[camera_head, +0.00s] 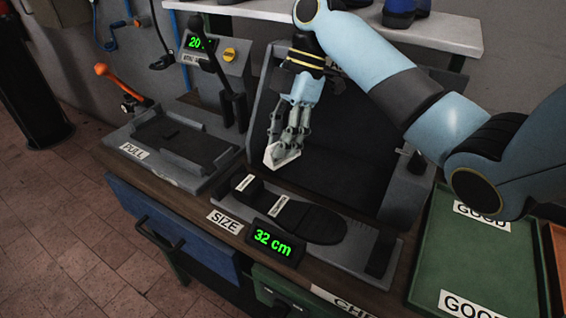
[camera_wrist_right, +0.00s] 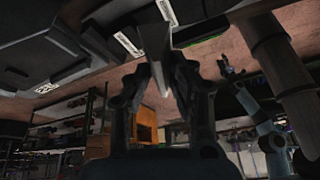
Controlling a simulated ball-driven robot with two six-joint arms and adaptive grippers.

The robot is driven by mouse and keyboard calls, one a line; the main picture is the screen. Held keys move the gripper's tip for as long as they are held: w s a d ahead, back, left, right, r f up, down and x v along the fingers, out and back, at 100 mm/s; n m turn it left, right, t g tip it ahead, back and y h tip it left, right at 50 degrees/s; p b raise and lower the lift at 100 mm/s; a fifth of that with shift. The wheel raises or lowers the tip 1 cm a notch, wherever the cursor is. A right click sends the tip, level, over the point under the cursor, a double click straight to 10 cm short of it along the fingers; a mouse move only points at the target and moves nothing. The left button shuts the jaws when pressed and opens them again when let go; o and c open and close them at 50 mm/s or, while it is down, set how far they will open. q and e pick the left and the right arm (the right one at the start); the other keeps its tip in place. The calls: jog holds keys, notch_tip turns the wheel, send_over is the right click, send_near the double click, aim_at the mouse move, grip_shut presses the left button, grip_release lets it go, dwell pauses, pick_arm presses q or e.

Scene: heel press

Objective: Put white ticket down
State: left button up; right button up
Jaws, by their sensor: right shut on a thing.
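The white ticket (camera_head: 281,155) is held between the fingertips of my right gripper (camera_head: 287,143), above the bench near the size gauge. In the right wrist view the ticket (camera_wrist_right: 155,45) stands edge-on between the two fingers of the right gripper (camera_wrist_right: 158,72). The gripper is shut on it, and the ticket appears clear of the surface below.
The size gauge (camera_head: 358,258) with a dark sole shape lies below, beside a display (camera_head: 274,241) reading 32 cm. A pull device (camera_head: 135,130) stands at left. A green tray (camera_head: 470,262) labelled GOOD is at right. A white shelf (camera_head: 440,32) is behind.

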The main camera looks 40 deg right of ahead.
jog(key=s+a+r+n+g+p, duration=0.1)
jog(key=s+a+n+p, duration=0.1)
jog(key=n+p, duration=0.1)
pick_arm(q)
notch_tip(320, 180, up, 4)
jog(key=a, duration=0.1)
pick_arm(e)
jog(key=b, duration=0.6)
send_over(278, 213)
jog(key=d, duration=0.2)
jog(key=shift+n+g+h, duration=0.3)
jog(key=shift+n, duration=0.1)
jog(key=f, duration=0.4)
jog(key=w+f, duration=0.1)
jog(key=f, duration=0.1)
jog(key=shift+a+f, duration=0.1)
jog(key=shift+a, duration=0.15)
jog(key=shift+f, duration=0.65)
jog(key=shift+f+p, duration=0.3)
jog(key=shift+f, duration=1.3)
pick_arm(q)
jog(key=f, duration=0.4)
jog(key=shift+d+f, duration=0.3)
pick_arm(e)
jog(key=o, duration=0.9)
